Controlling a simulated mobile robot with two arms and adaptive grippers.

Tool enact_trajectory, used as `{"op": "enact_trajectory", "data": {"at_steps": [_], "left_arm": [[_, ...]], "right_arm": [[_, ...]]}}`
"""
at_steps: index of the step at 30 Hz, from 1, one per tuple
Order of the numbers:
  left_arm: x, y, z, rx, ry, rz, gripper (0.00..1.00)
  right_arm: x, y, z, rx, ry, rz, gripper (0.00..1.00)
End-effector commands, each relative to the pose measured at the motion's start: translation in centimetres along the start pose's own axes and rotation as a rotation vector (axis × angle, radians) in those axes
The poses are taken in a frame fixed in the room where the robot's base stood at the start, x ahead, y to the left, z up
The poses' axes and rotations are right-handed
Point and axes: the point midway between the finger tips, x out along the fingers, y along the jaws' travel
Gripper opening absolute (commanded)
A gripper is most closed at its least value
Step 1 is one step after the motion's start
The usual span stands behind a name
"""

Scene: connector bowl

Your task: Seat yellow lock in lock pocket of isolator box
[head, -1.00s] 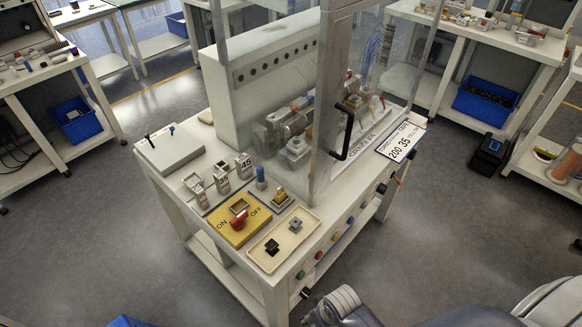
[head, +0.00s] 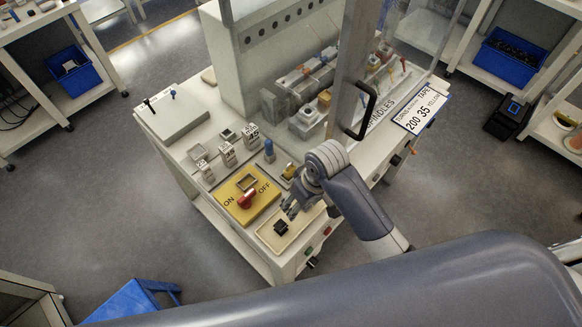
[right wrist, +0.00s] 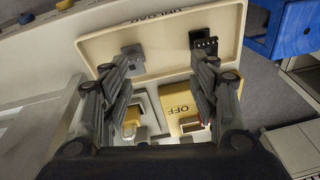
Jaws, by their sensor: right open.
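The yellow lock (head: 289,171) sits on a small grey holder right of the isolator box, partly hidden by my right arm; it also shows in the right wrist view (right wrist: 133,117). The yellow isolator box (head: 236,201) carries ON and OFF lettering and a red handle (head: 247,199). A square framed opening (head: 247,182), seemingly the lock pocket, is on its top and looks empty. My right gripper (head: 291,209) is open and empty over the beige tray, apart from the lock; its fingers (right wrist: 163,68) spread wide in the wrist view. My left gripper is not in view.
The beige tray (head: 268,241) holds a black connector (head: 281,228) and a grey connector (right wrist: 133,58). A blue peg (head: 269,150) and several grey blocks stand behind the isolator box. A clear guard with a black handle (head: 366,111) rises behind my right arm.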

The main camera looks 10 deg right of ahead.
Motion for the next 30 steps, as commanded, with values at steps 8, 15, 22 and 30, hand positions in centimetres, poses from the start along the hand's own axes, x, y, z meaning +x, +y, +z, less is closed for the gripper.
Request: {"op": "enact_trajectory", "data": {"at_steps": [8, 15, 22, 30], "left_arm": [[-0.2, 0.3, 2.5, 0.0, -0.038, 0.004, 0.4], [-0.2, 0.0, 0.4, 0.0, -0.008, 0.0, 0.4], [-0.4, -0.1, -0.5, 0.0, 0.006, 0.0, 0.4], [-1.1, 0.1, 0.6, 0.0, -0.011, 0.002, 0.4]], "right_arm": [[-1.7, 1.9, -7.6, -0.106, -0.095, 0.022, 0.55], [-4.0, 3.9, -11.5, -0.145, -0.169, 0.057, 0.55], [-4.2, 4.6, -12.2, -0.15, -0.194, 0.066, 0.55], [-0.2, 4.9, -11.5, -0.149, -0.192, 0.066, 0.55]]}}
